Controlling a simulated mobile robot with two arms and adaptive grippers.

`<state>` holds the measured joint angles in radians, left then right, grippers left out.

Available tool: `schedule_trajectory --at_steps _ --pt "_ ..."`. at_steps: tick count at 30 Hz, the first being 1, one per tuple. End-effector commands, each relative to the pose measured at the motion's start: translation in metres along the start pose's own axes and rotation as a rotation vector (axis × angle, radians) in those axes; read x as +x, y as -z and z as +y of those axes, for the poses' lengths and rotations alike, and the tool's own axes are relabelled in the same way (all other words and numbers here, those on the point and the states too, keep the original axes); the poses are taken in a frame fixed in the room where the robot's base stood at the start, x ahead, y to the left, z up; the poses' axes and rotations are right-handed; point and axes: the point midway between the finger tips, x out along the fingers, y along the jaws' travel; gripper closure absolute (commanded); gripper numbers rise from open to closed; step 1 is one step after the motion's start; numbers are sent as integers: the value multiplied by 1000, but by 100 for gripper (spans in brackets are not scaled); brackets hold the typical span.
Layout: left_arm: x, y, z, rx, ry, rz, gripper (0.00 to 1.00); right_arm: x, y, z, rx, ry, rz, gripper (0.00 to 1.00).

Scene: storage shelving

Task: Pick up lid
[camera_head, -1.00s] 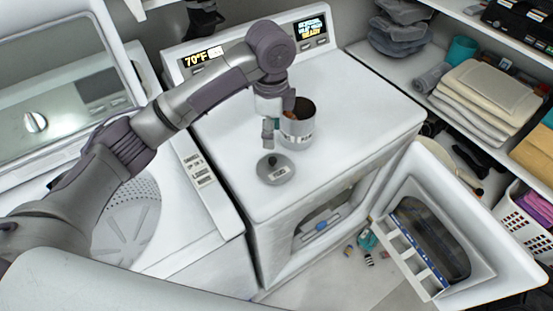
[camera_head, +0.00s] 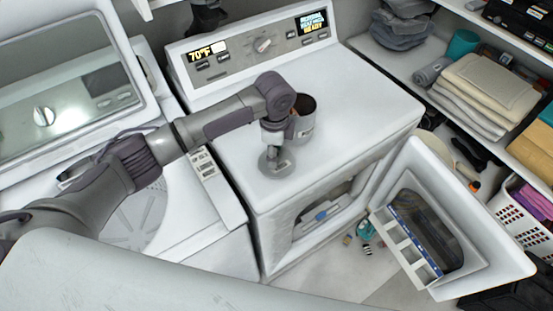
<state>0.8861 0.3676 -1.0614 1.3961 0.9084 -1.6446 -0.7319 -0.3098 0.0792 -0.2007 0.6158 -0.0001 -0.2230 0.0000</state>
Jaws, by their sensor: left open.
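The lid (camera_head: 277,163) is a grey metal disc with a dark knob and a small label. It lies flat on the white top of the dryer, in front of an open metal canister (camera_head: 304,128) with something brown inside. My left gripper (camera_head: 272,153) points down right over the lid, its fingertips at the knob. It is open; whether the fingers touch the knob I cannot tell, as the gripper hides it. My right gripper does not clearly show in the head view.
The dryer top (camera_head: 360,95) is clear to the right and behind. The dryer door (camera_head: 440,230) hangs open at the front right. Shelves with folded towels (camera_head: 485,90) and a white basket (camera_head: 520,212) are at the right.

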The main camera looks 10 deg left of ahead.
Motion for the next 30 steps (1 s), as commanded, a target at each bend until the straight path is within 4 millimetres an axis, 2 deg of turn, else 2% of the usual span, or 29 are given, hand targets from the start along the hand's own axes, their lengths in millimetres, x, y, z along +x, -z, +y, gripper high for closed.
schedule_trajectory --at_steps 2,9,12,23,26,30 --pt "0 0 0 0 0 0 47 0 -1 0 0 0 -1 0" --pt "0 0 0 0 0 0 87 1 8 2 0 -2 12 0" --pt "0 0 0 0 0 0 100 0 12 2 0 -3 19 0" --pt "-4 0 0 0 1 1 100 3 13 2 1 -3 22 0" --pt "-12 0 -1 -1 2 2 100 8 13 2 1 -3 21 0" --pt "-35 1 -2 1 5 2 100 18 11 2 1 -3 20 0"
